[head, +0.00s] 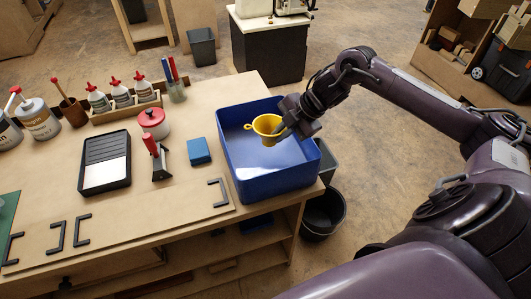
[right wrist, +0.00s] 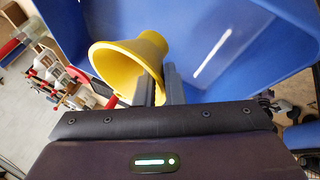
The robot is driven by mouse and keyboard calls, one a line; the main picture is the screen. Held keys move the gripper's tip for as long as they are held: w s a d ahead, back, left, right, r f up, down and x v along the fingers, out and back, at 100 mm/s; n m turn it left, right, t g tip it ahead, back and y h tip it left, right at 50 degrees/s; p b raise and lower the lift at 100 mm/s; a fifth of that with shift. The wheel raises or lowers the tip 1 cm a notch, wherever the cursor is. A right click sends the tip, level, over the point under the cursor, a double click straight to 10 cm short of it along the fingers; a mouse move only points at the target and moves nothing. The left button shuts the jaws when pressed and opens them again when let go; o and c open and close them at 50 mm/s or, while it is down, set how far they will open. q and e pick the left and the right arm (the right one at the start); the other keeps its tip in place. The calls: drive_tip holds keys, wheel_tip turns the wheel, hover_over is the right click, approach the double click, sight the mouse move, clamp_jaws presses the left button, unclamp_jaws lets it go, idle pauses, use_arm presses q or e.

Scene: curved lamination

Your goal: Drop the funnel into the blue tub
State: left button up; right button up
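The yellow funnel (head: 266,124), with a small ring handle on its left, is held over the blue tub (head: 282,184), within its outline. My right gripper (head: 282,133) is shut on the funnel's wall. In the right wrist view the funnel (right wrist: 125,58) has its wide mouth toward the lower left, with its wall between the two grey fingers (right wrist: 160,84). The tub's blue inside (right wrist: 235,45) lies behind it. The tub looks empty, with a pale shine on its floor. My left gripper is not in view.
The tub stands at the right end of a wooden workbench (head: 105,232). A blue block (head: 199,151), a red-handled tool (head: 156,160), a red-lidded pot (head: 152,122) and a black paint tray (head: 104,150) lie left of it. Dark bins (head: 324,212) stand on the floor beside the bench.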

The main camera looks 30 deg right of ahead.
drive_tip(key=o, duration=0.5)
drive_tip(key=shift+s+d+r, duration=0.1)
drive_tip(key=shift+d+r, duration=0.15)
drive_tip(key=shift+r, duration=0.1)
drive_tip(key=shift+b+v, duration=1.45)
drive_tip(key=shift+v, duration=2)
